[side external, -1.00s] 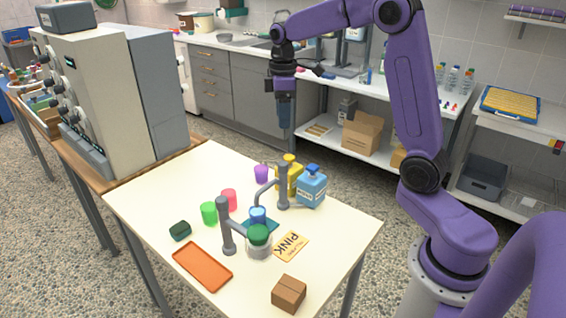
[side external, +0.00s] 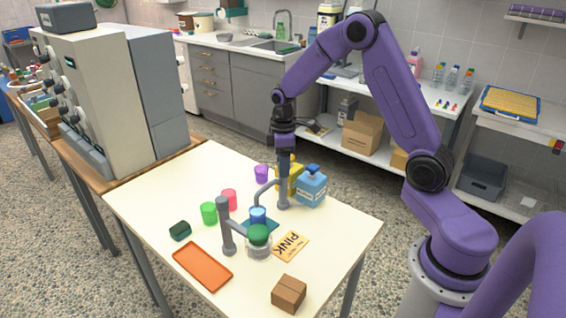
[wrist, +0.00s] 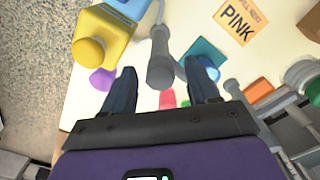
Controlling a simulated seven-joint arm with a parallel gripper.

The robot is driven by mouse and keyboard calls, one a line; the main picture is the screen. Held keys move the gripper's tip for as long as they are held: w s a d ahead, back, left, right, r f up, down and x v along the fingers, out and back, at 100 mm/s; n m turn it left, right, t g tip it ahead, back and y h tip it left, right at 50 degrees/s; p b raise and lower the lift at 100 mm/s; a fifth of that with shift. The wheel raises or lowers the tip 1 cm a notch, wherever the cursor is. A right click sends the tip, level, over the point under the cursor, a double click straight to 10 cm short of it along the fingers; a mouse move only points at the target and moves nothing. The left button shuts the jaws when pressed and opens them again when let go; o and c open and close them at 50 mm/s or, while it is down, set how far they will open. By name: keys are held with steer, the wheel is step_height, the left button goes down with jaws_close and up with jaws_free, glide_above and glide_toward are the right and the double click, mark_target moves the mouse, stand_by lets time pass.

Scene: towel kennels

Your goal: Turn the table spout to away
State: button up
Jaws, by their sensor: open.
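The table has two grey spouts. The rear grey spout (side external: 283,197) stands upright, its bent pipe reaching left toward a blue cup (side external: 258,214) on a teal mat (side external: 271,227). The front grey spout (side external: 225,230) has a short arm reaching right over a green-topped jar (side external: 258,243). My gripper (side external: 284,178) points down just above the rear spout. In the wrist view my gripper (wrist: 162,90) is open, with the rear spout's post (wrist: 160,65) showing between the fingers. I cannot tell whether they touch it.
A yellow bottle (side external: 292,178) and a blue soap bottle (side external: 312,187) stand close beside the rear spout. Purple (side external: 261,174), pink (side external: 229,199) and green (side external: 209,213) cups, an orange tray (side external: 202,266), a PINK card (side external: 291,246) and a brown box (side external: 289,293) are around.

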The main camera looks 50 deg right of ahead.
jaws_close()
steer(key=shift+n, duration=0.4)
steer(key=n, duration=1.7)
stand_by(0.8)
